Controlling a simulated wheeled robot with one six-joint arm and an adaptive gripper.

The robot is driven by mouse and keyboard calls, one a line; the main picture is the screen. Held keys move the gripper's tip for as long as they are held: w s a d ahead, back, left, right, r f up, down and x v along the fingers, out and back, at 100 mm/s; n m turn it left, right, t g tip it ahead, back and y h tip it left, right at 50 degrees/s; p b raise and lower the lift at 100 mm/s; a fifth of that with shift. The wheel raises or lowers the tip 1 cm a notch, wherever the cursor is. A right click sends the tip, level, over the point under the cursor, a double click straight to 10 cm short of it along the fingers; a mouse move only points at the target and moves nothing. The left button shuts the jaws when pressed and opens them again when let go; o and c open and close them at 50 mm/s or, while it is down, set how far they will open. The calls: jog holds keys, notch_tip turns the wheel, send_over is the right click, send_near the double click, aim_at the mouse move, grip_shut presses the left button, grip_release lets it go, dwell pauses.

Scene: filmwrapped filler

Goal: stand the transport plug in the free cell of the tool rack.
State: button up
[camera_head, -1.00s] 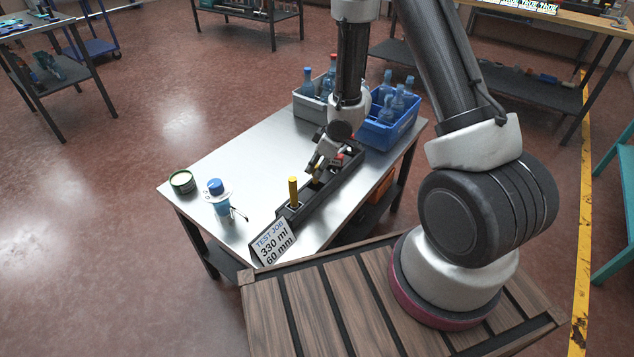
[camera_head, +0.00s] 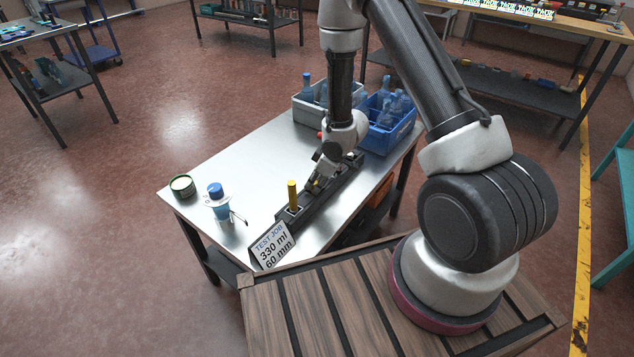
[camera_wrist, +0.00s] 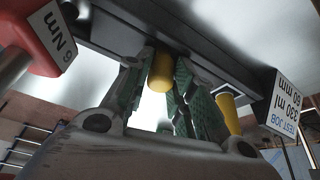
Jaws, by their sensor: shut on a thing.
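The black tool rack (camera_head: 332,196) runs lengthwise on the metal table, and its edge shows in the wrist view (camera_wrist: 110,38). My gripper (camera_head: 314,186) is low over the middle of the rack. In the wrist view my gripper's green-padded fingers (camera_wrist: 160,85) are shut on a yellow cylinder, the transport plug (camera_wrist: 161,74). The plug's far end meets the rack's edge in the picture; I cannot tell whether it is inside a cell. A second yellow cylinder (camera_head: 292,195) stands upright at the rack's near end, and shows right of the fingers in the wrist view (camera_wrist: 229,112).
A red tool marked 6 Nm (camera_wrist: 45,40) is close to the left of my gripper. A sign (camera_head: 272,246) stands at the rack's near end. A blue-capped bottle (camera_head: 218,203) and green tin (camera_head: 182,186) are left. Grey (camera_head: 303,113) and blue (camera_head: 388,140) crates stand behind.

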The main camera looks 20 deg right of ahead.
jog(key=shift+o, duration=0.6)
jog(key=shift+s+f, duration=0.25)
jog(key=shift+f, duration=0.6)
jog(key=o, duration=0.7)
jog(key=shift+s, duration=0.1)
jog(key=shift+c, duration=0.2)
